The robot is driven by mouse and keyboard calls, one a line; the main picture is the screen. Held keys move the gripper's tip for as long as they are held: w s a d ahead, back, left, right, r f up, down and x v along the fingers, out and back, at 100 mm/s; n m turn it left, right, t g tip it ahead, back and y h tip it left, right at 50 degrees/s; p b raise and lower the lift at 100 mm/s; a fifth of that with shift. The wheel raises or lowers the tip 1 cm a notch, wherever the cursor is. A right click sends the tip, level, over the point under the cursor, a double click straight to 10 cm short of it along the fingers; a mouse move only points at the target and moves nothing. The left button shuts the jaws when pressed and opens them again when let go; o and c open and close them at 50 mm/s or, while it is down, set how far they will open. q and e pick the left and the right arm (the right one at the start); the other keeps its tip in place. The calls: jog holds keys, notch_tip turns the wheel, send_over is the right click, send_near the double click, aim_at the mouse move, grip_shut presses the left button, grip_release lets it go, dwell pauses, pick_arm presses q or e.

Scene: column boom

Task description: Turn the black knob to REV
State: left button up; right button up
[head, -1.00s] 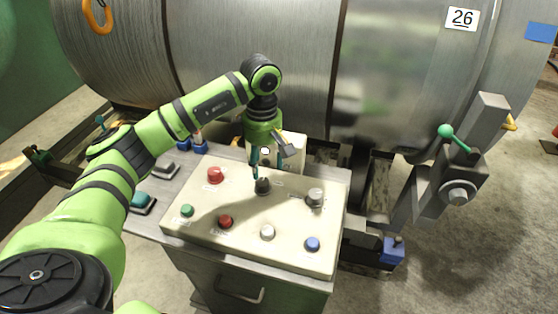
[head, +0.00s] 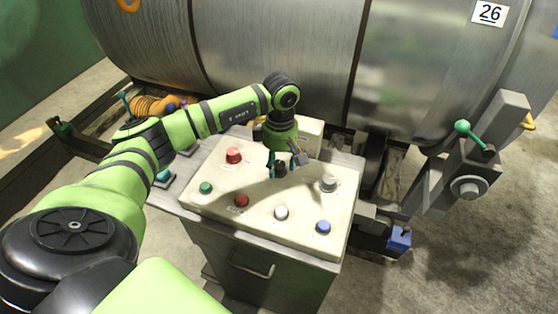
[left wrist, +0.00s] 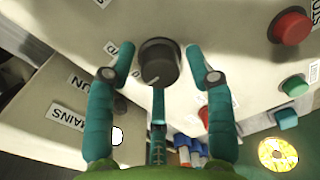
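The black knob (head: 280,169) is on the cream control panel (head: 250,207), directly under my left gripper (head: 285,162). The fingers are open, one on each side, with a visible gap to the knob. A pale mark shows on the knob's rim. Printed labels beside it are partly hidden and I cannot read REV. My right gripper is not in view.
Around the knob are a red button (head: 234,155), a silver knob (head: 328,182), a green button (head: 205,188), a smaller red button (head: 241,201), a white button (head: 281,212) and a blue button (head: 323,227). A green-balled lever (head: 463,127) stands right. A large metal drum (head: 280,50) is behind.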

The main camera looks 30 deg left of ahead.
pick_arm(q)
jog(key=c, duration=0.7)
jog(key=shift+o, duration=0.2)
jog(key=n+b, duration=0.2)
jog(key=n, duration=0.1)
jog(key=shift+f+n, duration=0.15)
jog(key=shift+n, duration=0.25)
jog(key=shift+n+b, duration=1.05)
jog(key=shift+n, duration=1.45)
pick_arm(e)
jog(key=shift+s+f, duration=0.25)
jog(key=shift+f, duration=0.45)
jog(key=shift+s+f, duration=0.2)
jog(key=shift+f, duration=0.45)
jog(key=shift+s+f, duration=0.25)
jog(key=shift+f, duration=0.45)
pick_arm(q)
jog(key=o, duration=1.1)
jog(key=shift+o, duration=0.2)
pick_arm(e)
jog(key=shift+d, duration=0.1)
